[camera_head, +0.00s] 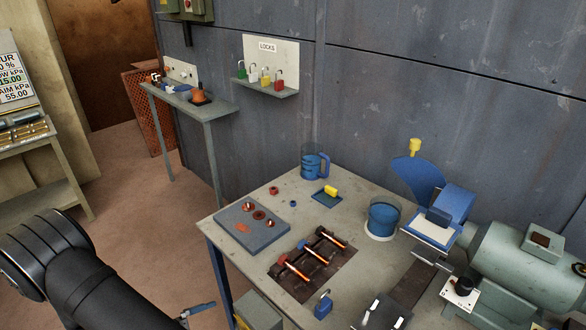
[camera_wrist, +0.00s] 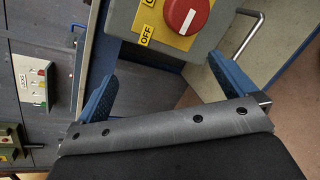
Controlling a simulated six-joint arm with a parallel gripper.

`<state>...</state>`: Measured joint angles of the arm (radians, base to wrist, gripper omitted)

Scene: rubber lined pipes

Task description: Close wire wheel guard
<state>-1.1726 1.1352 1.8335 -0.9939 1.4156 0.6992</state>
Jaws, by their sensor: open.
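The grinder's motor (camera_head: 520,262) stands at the right of the bench in the head view. A blue guard flap (camera_head: 418,176) with a yellow knob (camera_head: 415,147) stands raised above the blue wheel housing (camera_head: 455,203). The wire wheel itself cannot be made out. My gripper (camera_wrist: 160,66) shows its two blue fingers spread wide in the wrist view, with nothing between them. In the head view, part of it shows at the bottom edge, left of the bench and far from the guard.
The bench (camera_head: 345,212) holds a blue mug (camera_head: 314,162), a blue tub (camera_head: 383,218), a rack of rods (camera_head: 310,258) and a blue padlock (camera_head: 323,305). A red rotary switch (camera_wrist: 185,14) on a yellow plate lies beyond my fingers. A locks board (camera_head: 270,62) hangs on the wall.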

